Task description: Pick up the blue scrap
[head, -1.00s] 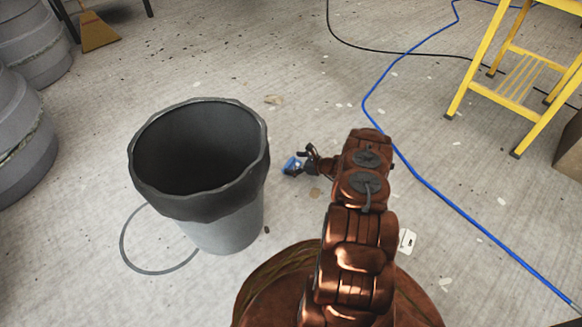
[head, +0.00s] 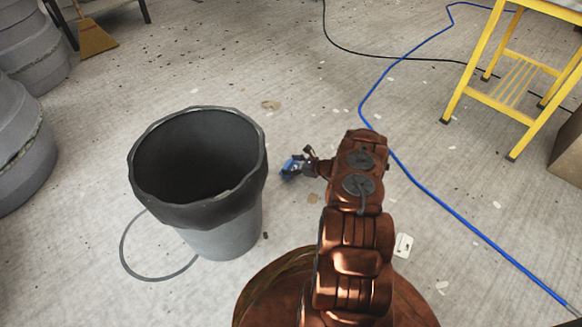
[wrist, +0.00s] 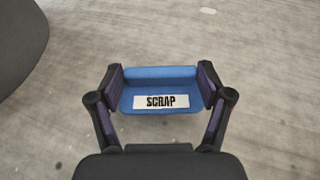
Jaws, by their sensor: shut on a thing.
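The blue scrap (wrist: 160,82) is a small blue piece with a white label reading "SCRAP". In the wrist view it sits between the two fingers of my gripper (wrist: 160,90), which are shut on its left and right ends. In the head view my gripper (head: 308,165) is to the right of the bin, with the blue scrap (head: 288,169) at its tip, partly covered by the fingers. How high the scrap is above the floor is hard to tell.
A grey bin with a dark liner (head: 215,215) stands just left of my gripper. A blue hose (head: 440,195) runs along the floor at right. A yellow step stand (head: 505,100) is at upper right. Grey moulds (head: 20,140) line the left. Small flat debris dots the floor.

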